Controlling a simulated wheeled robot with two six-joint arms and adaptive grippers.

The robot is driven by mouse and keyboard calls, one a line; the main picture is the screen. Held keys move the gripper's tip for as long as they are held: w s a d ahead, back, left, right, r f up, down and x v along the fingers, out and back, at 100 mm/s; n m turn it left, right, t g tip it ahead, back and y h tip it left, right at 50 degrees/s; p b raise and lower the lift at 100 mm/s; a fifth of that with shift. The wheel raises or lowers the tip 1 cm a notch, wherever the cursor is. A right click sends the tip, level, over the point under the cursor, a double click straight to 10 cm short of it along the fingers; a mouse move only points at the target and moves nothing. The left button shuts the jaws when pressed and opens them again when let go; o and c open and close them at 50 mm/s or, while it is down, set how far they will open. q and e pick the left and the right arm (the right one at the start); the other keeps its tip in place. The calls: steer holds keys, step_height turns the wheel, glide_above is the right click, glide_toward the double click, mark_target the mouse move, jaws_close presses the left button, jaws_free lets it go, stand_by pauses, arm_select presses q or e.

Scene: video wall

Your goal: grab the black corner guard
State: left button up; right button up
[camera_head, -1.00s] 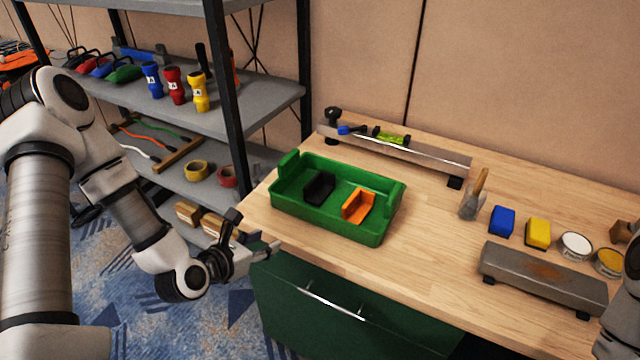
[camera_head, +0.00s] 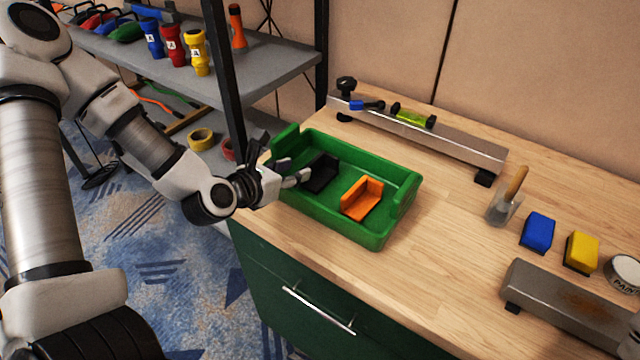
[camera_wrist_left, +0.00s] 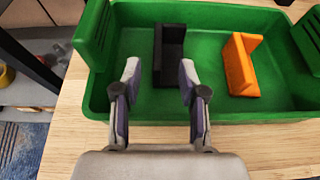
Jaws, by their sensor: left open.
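The black corner guard (camera_head: 319,173) lies in the left part of a green tray (camera_head: 354,235) on the wooden workbench. An orange corner guard (camera_head: 361,199) lies to its right in the same tray. My left gripper (camera_head: 294,172) is open at the tray's left side, its fingertips close to the black guard. In the left wrist view the black guard (camera_wrist_left: 169,50) stands ahead, between the lines of the two open fingers (camera_wrist_left: 160,80). Nothing is held, and I cannot tell whether a fingertip touches it.
A level on a metal rail (camera_head: 425,132) lies behind the tray. A trowel (camera_head: 507,198), a blue block (camera_head: 537,232), a yellow block (camera_head: 581,252) and a grey metal bar (camera_head: 570,300) are to the right. A shelf post (camera_head: 222,80) stands close behind my left arm.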

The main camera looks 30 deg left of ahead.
mark_target(310, 164)
arm_select(q)
steer(key=shift+w+f, duration=0.25)
steer(key=shift+w, duration=0.2)
steer(key=x, duration=0.4)
steer(key=shift+w+f, duration=0.1)
steer(key=shift+w, duration=0.15)
steer(key=shift+s+a, duration=0.15)
jaws_close()
